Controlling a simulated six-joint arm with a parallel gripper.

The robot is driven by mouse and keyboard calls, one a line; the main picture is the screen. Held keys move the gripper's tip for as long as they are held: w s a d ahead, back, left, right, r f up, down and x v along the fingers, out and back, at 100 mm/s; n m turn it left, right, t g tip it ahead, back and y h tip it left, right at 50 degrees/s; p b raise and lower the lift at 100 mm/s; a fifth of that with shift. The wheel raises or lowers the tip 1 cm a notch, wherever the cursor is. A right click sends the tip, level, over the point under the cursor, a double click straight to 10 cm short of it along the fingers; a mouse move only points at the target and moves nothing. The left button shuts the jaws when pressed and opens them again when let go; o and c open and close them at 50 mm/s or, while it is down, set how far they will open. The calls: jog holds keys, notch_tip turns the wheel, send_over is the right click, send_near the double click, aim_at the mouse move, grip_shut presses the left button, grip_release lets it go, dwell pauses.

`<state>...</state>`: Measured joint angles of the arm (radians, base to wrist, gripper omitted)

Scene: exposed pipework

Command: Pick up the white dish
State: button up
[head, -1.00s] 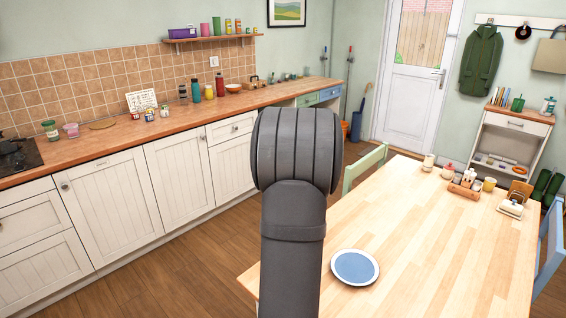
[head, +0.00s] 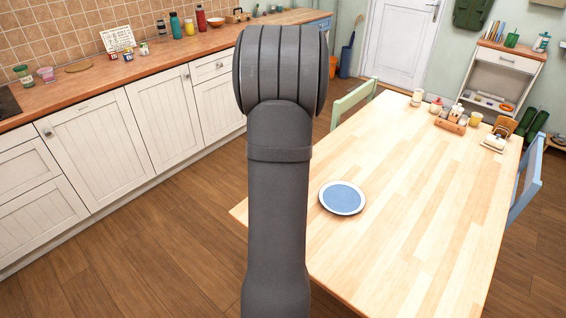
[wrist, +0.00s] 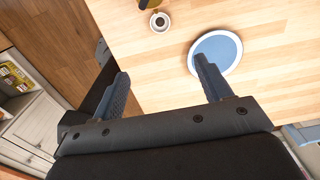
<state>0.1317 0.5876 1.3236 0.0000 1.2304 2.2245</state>
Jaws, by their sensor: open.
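A round plate with a white rim and blue centre (head: 342,197) lies flat on the wooden table, near its left edge in the head view. It also shows in the wrist view (wrist: 218,52), partly behind the right fingertip. A small whitish dish (head: 493,143) stands at the table's far right; I cannot tell which of these is the task's white dish. My gripper (wrist: 162,84) is open and empty, its fingers apart over the table edge and floor. In the head view my arm hides the gripper. A small white cup with a dark inside (wrist: 160,21) is beyond the fingers.
The table (head: 420,215) is mostly bare around the plate. A wooden caddy (head: 450,125) and jars stand at its far end. A green chair (head: 354,105) and a blue chair (head: 527,180) flank it. The kitchen counter (head: 150,62) runs along the left.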

jog(key=f+m, duration=0.1)
jog(key=f, duration=0.5)
jog(key=s+f+m+t, duration=0.1)
jog(key=f+m, duration=0.1)
jog(key=f, duration=0.3)
jog(key=f+m, duration=0.1)
jog(key=f, duration=0.5)
jog(key=shift+s+d+f+m+t+y, duration=0.1)
jog(key=shift+s+f+m+t+y, duration=0.1)
jog(key=shift+f+m+t+y, duration=0.15)
jog(key=shift+w+f, duration=0.15)
jog(key=shift+f, duration=0.8)
jog(key=shift+w+f, duration=0.2)
jog(key=shift+f, duration=0.75)
jog(key=shift+w+f, duration=0.15)
jog(key=shift+f, duration=0.8)
jog(key=c, duration=1.1)
jog(key=shift+r, duration=0.1)
